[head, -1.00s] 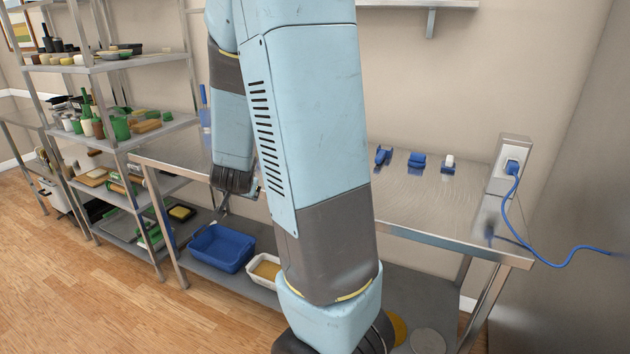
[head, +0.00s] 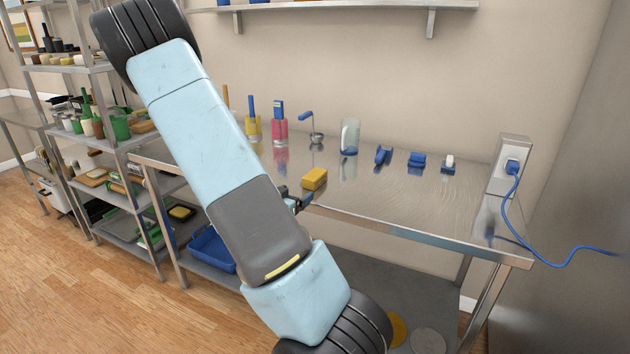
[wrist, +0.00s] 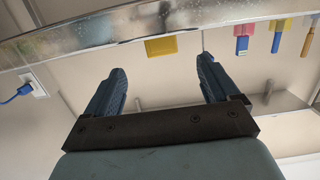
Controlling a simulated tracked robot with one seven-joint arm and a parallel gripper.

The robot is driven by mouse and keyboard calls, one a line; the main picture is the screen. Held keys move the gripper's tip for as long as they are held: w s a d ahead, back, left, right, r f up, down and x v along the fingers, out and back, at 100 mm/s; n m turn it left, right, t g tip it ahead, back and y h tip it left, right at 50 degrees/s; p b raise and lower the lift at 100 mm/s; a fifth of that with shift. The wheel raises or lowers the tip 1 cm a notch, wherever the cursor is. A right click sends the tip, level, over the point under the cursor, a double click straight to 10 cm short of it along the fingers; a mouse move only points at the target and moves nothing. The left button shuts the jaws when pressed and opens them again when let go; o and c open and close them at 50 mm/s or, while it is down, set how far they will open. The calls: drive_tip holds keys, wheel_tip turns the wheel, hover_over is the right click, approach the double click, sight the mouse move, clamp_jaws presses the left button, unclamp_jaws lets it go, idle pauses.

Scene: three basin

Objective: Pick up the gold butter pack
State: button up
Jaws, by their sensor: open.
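The gold butter pack (head: 314,179) is a small yellow block lying on the steel table (head: 400,203) near its front edge. In the wrist view the pack (wrist: 161,46) shows ahead of my gripper (wrist: 160,78), roughly midway between its two blue fingers and beyond their tips. My gripper (head: 297,197) is open and empty, and in the head view it is mostly hidden behind my arm, just left of the pack. No contact between fingers and pack shows.
Behind the pack stand a pink container (head: 280,130), a yellow container (head: 252,127), a ladle (head: 316,130) and a clear jug (head: 350,137). Blue items lie farther right, near a socket with a blue cord (head: 530,225). A blue bin (head: 210,250) sits on the lower shelf.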

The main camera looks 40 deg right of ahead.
sight(308, 184)
drive_tip(key=x, duration=1.2)
drive_tip(key=shift+w+f, duration=0.1)
drive_tip(key=shift+c, duration=0.5)
drive_tip(key=c, duration=1)
drive_tip(key=shift+c, duration=0.5)
